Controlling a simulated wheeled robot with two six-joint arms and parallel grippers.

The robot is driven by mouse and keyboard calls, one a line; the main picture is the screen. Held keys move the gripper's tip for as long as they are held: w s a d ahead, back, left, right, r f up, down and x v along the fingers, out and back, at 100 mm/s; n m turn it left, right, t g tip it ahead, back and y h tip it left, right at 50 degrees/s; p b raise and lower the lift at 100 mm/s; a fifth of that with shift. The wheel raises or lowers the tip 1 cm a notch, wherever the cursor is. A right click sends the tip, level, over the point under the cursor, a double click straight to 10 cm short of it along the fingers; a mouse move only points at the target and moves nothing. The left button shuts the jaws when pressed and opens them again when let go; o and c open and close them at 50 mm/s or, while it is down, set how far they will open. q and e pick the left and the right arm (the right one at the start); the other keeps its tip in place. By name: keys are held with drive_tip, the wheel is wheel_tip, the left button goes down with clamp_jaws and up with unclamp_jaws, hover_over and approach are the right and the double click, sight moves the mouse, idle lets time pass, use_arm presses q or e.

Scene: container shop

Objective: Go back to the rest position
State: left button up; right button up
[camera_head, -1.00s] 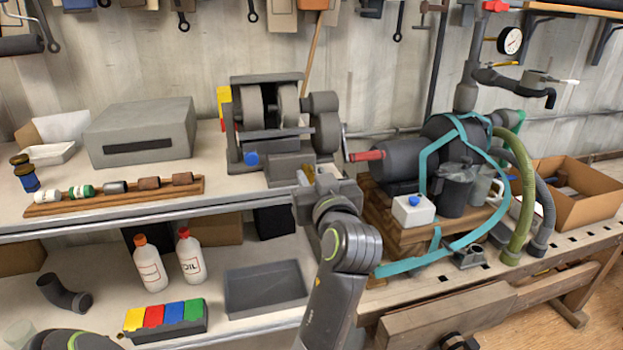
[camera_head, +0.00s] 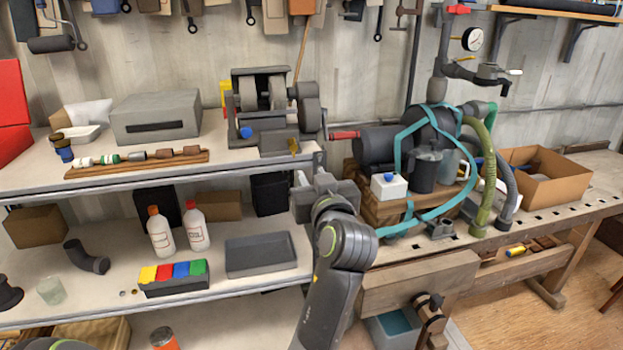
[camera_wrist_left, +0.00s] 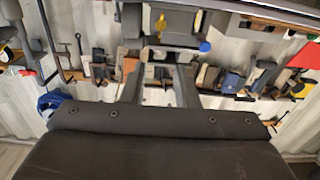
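My left gripper (camera_head: 304,177) is in the middle of the head view, in front of the upper shelf's right end and below the bench grinder (camera_head: 272,103). Its dark arm rises from the bottom edge. In the left wrist view its two fingers (camera_wrist_left: 158,88) stand apart, with nothing seen between them. A blue knob (camera_wrist_left: 205,46) shows beyond them. My right gripper is out of view.
A workbench at the right carries a pump with teal straps (camera_head: 400,150) and a cardboard box (camera_head: 548,182). Wooden floor shows at lower right.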

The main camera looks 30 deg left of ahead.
use_arm(q)
drive_tip(key=w+d+f+m+h, duration=0.1)
drive_tip(key=w+f+m+h, duration=0.2)
drive_tip(key=f, duration=0.8)
drive_tip(key=w+d+f+m+h, duration=0.15)
drive_tip(key=w+f+m, duration=0.25)
drive_tip(key=f, duration=0.6)
drive_tip(key=s+f+m+g+h, duration=0.2)
drive_tip(key=s+f, duration=0.2)
drive_tip(key=f, duration=0.8)
drive_tip(key=s+f+m+g+h, duration=0.1)
drive_tip(key=s+f+g+h, duration=0.15)
drive_tip(key=f, duration=1.05)
drive_tip(key=s+a+f+g+h, duration=0.1)
drive_tip(key=s+f+g+h, duration=0.15)
drive_tip(key=s+f, duration=1.6)
drive_tip(key=s+f+g, duration=0.1)
drive_tip(key=s+f, duration=0.2)
drive_tip(key=s, duration=0.6)
drive_tip(key=s+a+f+g, duration=0.1)
drive_tip(key=s+f, duration=0.3)
drive_tip(key=s, duration=0.6)
drive_tip(key=s+a+f+n+g, duration=0.1)
drive_tip(key=s+f+g, duration=0.1)
drive_tip(key=s, duration=0.8)
drive_tip(key=shift+s+f, duration=0.2)
drive_tip(key=shift+f, duration=0.6)
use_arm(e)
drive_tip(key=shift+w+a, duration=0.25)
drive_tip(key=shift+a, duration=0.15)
